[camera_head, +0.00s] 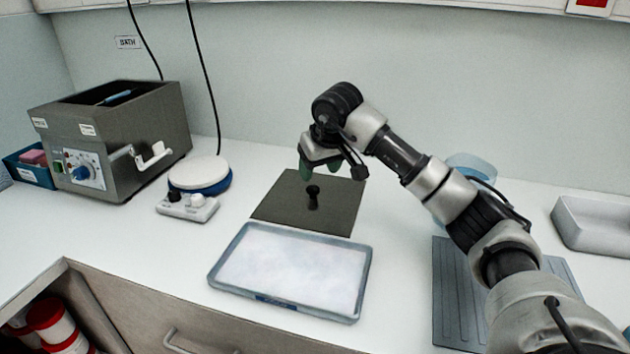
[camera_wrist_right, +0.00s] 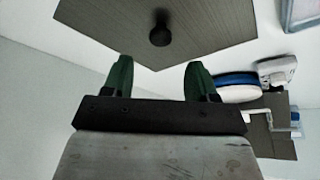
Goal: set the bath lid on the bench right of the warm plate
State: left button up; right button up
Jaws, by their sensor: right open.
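The bath lid (camera_head: 277,207) is a flat dark grey plate with a black knob (camera_head: 313,195). It lies on the bench to the right of the warm plate (camera_head: 200,172), which is a white disc with a blue rim. The steel bath (camera_head: 140,140) stands at the far left with its top open. My right gripper (camera_head: 320,170) is open and empty above the lid's back part, apart from the knob. In the right wrist view, the green fingers (camera_wrist_right: 158,68) are spread and the lid (camera_wrist_right: 215,25) with its knob lies beyond them. My left gripper is not in view.
A shallow tray with a white surface (camera_head: 290,268) lies just in front of the lid. A grey ribbed mat (camera_head: 450,300), a clear round dish (camera_head: 470,165) and a pale bin (camera_head: 595,225) are on the right. Cables hang at the back wall behind the warm plate.

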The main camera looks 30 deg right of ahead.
jog(key=v, duration=0.5)
jog(key=shift+r, duration=0.2)
